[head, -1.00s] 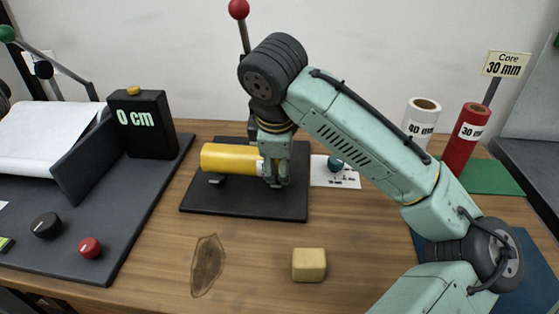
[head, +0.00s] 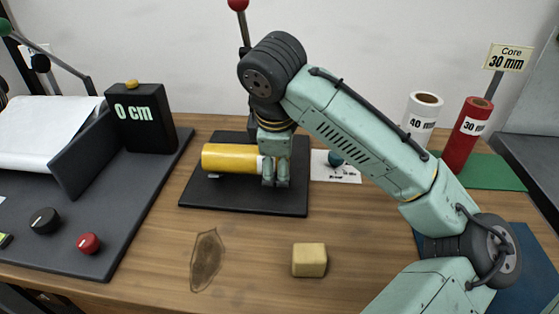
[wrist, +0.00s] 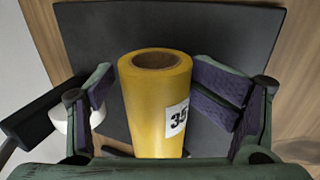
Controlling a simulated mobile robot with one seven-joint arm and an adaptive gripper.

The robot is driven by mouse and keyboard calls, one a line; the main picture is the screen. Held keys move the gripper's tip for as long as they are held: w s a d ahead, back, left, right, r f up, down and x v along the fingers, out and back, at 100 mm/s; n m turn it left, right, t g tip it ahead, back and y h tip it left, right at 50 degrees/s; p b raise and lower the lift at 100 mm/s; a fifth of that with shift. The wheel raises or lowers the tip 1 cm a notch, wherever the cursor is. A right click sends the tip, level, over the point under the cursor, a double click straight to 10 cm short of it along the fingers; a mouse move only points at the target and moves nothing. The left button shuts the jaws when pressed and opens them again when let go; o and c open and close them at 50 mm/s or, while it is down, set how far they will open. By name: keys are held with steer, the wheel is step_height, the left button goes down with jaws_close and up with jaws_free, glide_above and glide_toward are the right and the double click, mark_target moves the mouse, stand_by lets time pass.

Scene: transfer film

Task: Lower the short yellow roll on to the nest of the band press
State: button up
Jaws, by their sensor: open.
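The short yellow roll (head: 230,158) lies on its side, roughly level, low over the dark base plate of the band press (head: 240,203). A small black support of the nest shows under its left part; the rest of the nest is hidden. My gripper (head: 275,172) is at the roll's right end, by its white label. In the wrist view the roll (wrist: 153,100) shows its hollow core and a "35" label. My gripper (wrist: 160,95) is open there, with a purple-padded finger on each side and visible gaps to the roll.
A black "0 cm" block (head: 142,118) stands left. A white 40 mm roll (head: 421,116) and a red 30 mm roll (head: 467,135) stand right. The press lever with red knob (head: 238,4) rises behind.

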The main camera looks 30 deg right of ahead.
steer(key=v, duration=1.2)
